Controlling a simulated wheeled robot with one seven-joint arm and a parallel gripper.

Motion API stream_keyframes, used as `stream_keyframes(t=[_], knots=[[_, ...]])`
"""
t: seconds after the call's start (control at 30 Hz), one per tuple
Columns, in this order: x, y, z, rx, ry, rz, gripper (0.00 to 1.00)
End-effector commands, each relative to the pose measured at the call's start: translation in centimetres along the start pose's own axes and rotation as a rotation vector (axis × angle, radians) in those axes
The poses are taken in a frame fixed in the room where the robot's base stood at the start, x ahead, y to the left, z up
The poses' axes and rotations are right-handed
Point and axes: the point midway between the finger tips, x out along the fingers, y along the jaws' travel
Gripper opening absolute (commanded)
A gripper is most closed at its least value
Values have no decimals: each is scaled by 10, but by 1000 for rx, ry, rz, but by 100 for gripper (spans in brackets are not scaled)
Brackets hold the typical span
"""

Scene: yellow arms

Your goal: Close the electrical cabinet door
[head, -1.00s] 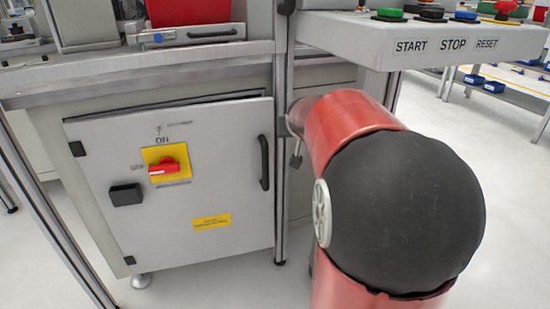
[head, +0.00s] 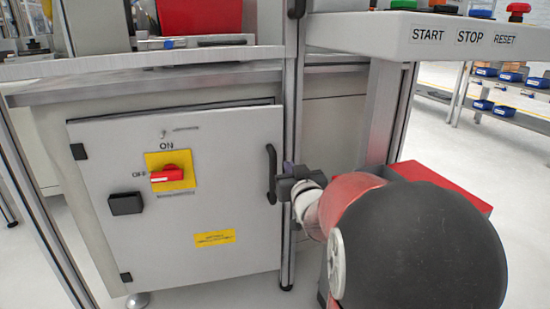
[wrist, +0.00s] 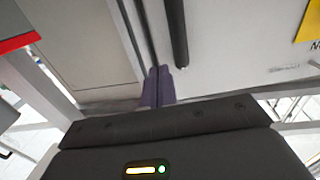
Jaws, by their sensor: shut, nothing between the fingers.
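The grey electrical cabinet door (head: 150,235) stands on the left in the head view. It looks slightly ajar, with a narrow gap along its top edge. It carries a red switch (head: 167,174) on a yellow plate and a black handle (head: 271,174) near its right edge. My gripper (head: 281,180) is beside the handle, partly hidden by my arm. In the wrist view its purple fingers (wrist: 157,86) are shut and empty, just below the handle's end (wrist: 176,35) in the picture, near the door's edge. I cannot tell whether they touch the door.
A metal post (head: 293,120) stands right beside the door's handle edge. A worktop (head: 150,68) overhangs the door. A control box (head: 440,35) with START, STOP and RESET labels juts out at upper right. The floor in front of the door is clear.

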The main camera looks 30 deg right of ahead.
Motion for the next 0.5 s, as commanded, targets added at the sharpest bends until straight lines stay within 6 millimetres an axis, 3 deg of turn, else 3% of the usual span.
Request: stream_keyframes(t=[0.2, 0.5], knots=[[45, 0, 1, 1, -1, -1, 0], [72, 0, 0, 1, 1, 1, 0]])
